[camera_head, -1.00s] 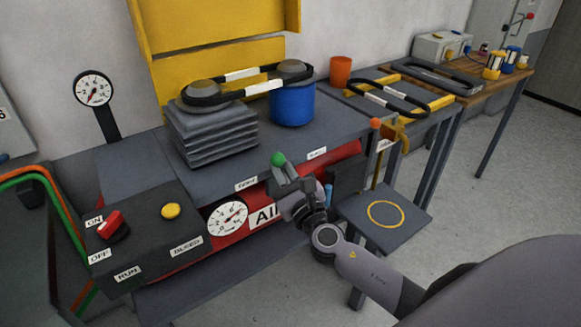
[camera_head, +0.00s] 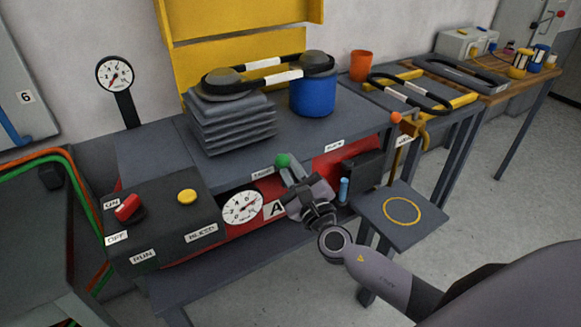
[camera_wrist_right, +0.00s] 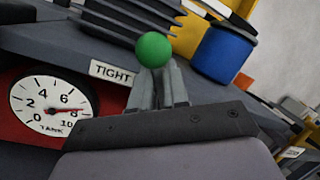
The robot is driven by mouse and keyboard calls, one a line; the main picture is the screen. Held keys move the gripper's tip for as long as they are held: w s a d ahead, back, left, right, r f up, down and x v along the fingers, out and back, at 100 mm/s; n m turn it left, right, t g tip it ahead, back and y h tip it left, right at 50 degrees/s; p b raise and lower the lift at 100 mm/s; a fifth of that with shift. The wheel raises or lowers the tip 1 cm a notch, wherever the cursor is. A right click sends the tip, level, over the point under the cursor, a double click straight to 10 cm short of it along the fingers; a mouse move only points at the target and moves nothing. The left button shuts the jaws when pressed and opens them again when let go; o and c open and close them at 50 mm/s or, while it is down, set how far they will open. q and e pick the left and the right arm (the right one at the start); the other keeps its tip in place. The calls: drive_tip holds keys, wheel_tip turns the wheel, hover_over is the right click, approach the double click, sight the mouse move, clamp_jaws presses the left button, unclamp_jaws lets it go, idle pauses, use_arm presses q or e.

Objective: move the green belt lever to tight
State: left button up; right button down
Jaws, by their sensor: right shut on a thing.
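The green lever knob (camera_head: 283,160) stands at the front edge of the bench, just right of the TIGHT label (camera_head: 263,173) and well left of the other label (camera_head: 335,145). In the right wrist view the knob (camera_wrist_right: 153,50) shows above the fingers, with the TIGHT label (camera_wrist_right: 112,73) to its left. My right gripper (camera_head: 289,172) is shut on the lever just below the knob; the fingers hide its stem. The black belt with white bands (camera_head: 263,65) runs around two pulleys, one above a blue drum (camera_head: 313,95). My left gripper is not in view.
A red tank with a gauge (camera_head: 243,208) lies below the bench edge. A control box with a red switch (camera_head: 128,207) and yellow button (camera_head: 187,196) stands at left. An orange-knobbed lever (camera_head: 396,117) and a grey ringed plate (camera_head: 402,210) are at right.

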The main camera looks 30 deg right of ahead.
drive_tip(key=shift+f, duration=0.15)
drive_tip(key=c, duration=1.3)
unclamp_jaws()
drive_tip(key=shift+o, duration=0.2)
drive_tip(key=v, duration=0.7)
drive_tip(key=shift+b, duration=0.4)
drive_tip(key=shift+s, duration=0.15)
